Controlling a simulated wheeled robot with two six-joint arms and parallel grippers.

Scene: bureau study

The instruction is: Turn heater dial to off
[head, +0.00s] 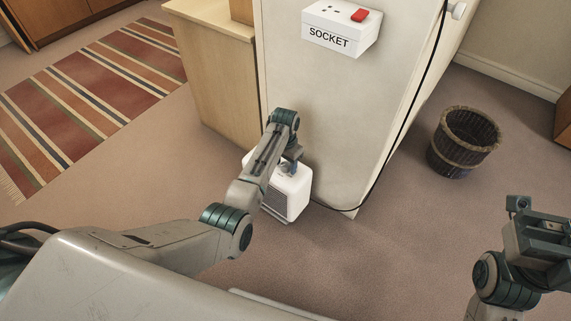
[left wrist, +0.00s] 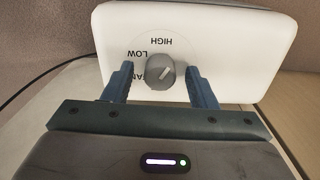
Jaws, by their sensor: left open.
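The white heater (head: 292,196) stands on the floor against the pale panel, partly covered by my left arm in the head view. In the left wrist view its white top (left wrist: 235,45) carries a round grey dial (left wrist: 160,73). HIGH, LOW and a partly covered FAN label read upside down around the dial. A light pointer line on the dial slants to the upper right; no OFF label shows. My left gripper (left wrist: 158,83) is open, its blue fingers on either side of the dial with gaps. My right gripper (head: 540,240) is at the right edge, its jaws unclear.
A white socket box (head: 335,38) with a red switch is on the panel (head: 330,110). A black cable (head: 402,130) hangs down the panel's right part to the floor. A wicker basket (head: 464,143) stands at the right. A striped rug (head: 95,95) lies at the left.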

